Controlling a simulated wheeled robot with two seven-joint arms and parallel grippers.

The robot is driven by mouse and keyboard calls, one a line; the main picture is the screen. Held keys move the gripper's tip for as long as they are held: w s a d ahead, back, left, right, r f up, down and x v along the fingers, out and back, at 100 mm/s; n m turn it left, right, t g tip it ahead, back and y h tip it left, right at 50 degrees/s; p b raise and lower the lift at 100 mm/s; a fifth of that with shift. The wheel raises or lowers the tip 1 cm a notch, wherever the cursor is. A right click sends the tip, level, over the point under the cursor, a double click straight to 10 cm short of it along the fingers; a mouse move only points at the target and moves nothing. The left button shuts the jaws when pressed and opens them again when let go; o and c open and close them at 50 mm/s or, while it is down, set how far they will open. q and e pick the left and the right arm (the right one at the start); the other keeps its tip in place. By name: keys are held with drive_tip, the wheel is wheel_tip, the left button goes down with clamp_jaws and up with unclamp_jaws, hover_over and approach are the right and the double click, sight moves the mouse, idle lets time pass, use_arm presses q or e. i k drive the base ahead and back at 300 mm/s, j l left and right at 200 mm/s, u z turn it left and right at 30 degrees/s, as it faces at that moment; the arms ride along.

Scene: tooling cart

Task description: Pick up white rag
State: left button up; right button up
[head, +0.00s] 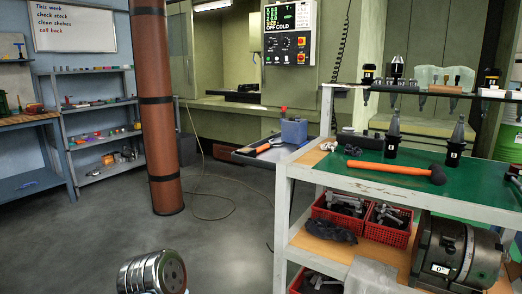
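A pale grey-white cloth (371,275), which looks like the white rag, lies on the lower shelf of the tooling cart (283,215). It is near the shelf's front edge, between the red bins and a round grey machine part. Its lower end runs close to the bottom of the picture. A dark crumpled rag (328,231) lies to its left on the same shelf. Neither of my grippers shows in the head view, so whether they are open or shut is hidden.
Red bins (340,216) with metal parts and the heavy grey machine part (455,252) flank the cloth. The green cart top (380,178) above holds an orange-handled hammer (398,172) and black tool holders (393,135). Open floor (230,235) lies left of the cart.

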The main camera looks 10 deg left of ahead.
sight(328, 145)
drive_tip(key=i+j+z, duration=0.1)
drive_tip(key=i+j, duration=0.25)
drive_tip(key=i+j+z, duration=0.2)
drive_tip(key=j, duration=0.35)
drive_tip(key=i+j+z, duration=0.25)
drive_tip(key=j, duration=0.35)
drive_tip(key=i+j+z, duration=0.2)
drive_tip(key=j, duration=0.4)
drive_tip(key=j+z, duration=0.2)
drive_tip(key=j, duration=0.45)
drive_tip(key=i+j+z, duration=0.2)
drive_tip(key=j, duration=0.45)
drive_tip(key=k, duration=0.1)
